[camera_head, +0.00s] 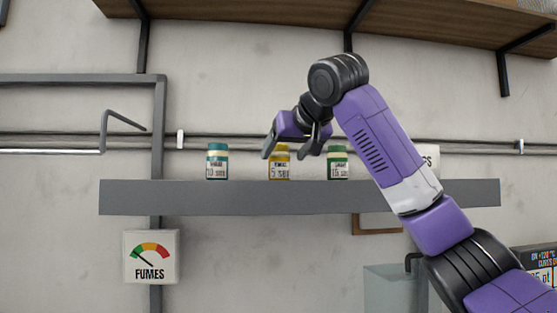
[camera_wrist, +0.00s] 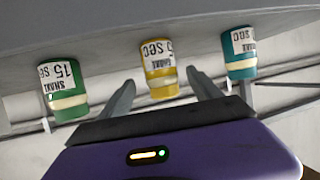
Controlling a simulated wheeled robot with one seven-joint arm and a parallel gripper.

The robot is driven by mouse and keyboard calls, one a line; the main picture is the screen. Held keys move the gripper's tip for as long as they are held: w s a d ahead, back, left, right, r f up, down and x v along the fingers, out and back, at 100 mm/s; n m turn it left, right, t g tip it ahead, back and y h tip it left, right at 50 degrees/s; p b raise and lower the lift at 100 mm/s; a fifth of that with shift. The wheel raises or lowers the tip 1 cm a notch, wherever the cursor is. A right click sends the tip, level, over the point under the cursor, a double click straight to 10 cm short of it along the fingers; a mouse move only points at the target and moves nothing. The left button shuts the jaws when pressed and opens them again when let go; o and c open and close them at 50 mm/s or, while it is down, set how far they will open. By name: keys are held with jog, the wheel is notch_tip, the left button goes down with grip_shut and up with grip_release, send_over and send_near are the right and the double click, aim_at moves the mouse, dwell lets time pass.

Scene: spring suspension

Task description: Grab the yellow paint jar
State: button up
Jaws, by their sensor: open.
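The yellow paint jar (camera_head: 279,163) stands upright on a grey shelf (camera_head: 250,198), between a teal jar (camera_head: 217,163) on its left and a green jar (camera_head: 338,164) on its right. It has a white label with partly readable print. My gripper (camera_head: 289,153) is open and empty, in front of the yellow jar in the head view, with a finger to each side of it. In the wrist view the yellow jar (camera_wrist: 159,70) appears upside down beyond and between the open fingertips (camera_wrist: 160,88). I cannot tell whether the fingers touch it.
The green jar (camera_wrist: 62,90) and teal jar (camera_wrist: 239,54) flank the fingers in the wrist view. Pipes (camera_head: 60,134) run along the wall behind. A wooden shelf (camera_head: 440,22) hangs above, and a fumes gauge (camera_head: 151,257) is below the grey shelf.

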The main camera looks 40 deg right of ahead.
aim_at(283, 153)
jog(key=p+x, duration=0.1)
jog(key=x, duration=0.3)
jog(key=shift+p, duration=0.35)
jog(key=shift+c, duration=0.2)
grip_shut()
jog(key=shift+r, duration=0.1)
